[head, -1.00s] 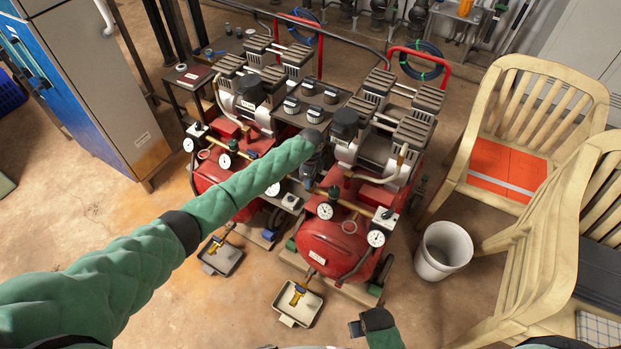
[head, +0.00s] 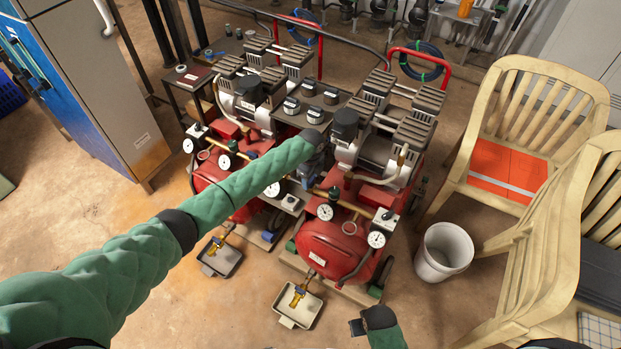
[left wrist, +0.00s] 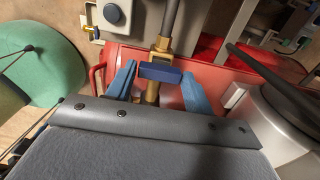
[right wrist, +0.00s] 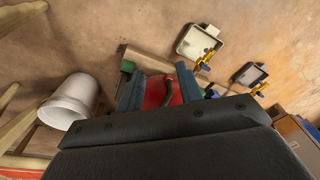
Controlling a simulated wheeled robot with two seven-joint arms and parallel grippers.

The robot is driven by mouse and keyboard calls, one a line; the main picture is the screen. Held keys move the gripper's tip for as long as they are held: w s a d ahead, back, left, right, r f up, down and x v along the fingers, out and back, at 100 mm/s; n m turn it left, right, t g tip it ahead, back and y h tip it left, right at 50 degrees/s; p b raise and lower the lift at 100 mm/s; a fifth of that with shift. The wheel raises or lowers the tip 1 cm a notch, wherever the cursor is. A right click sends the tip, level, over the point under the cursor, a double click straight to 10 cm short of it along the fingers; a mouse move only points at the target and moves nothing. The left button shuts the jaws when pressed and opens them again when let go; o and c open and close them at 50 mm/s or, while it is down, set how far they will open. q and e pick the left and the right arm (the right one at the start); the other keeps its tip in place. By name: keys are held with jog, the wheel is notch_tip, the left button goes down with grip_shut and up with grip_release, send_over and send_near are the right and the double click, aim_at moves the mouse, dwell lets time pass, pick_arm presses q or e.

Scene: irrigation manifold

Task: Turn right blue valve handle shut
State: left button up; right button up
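A blue valve handle (left wrist: 160,73) sits on a brass fitting (left wrist: 153,91) in the left wrist view, lying crosswise to the pipe. My left gripper (left wrist: 158,82) is open, with one finger on each side of the handle and gaps visible between. In the head view my left forearm reaches to the compressors and hides this handle. My right gripper (right wrist: 160,82) is open and empty, low in front of the right red tank. It partly shows at the bottom of the head view (head: 362,326). Brass drain valves with blue parts (right wrist: 203,64) show in the right wrist view.
Two red compressors (head: 338,248) stand side by side with gauges and hoses. Drip trays (head: 300,309) lie in front. A white bucket (head: 443,252) and wooden chairs (head: 520,130) stand at right, a cabinet (head: 100,80) at left.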

pick_arm(q)
jog(key=shift+o, duration=1.3)
jog(key=shift+r, duration=0.5)
jog(key=shift+r+b, duration=0.9)
jog(key=shift+r, duration=2.5)
pick_arm(e)
notch_tip(320, 180, up, 7)
jog(key=w, duration=0.1)
jog(key=shift+a, duration=0.3)
jog(key=shift+w+r, duration=0.1)
jog(key=shift+w, duration=0.05)
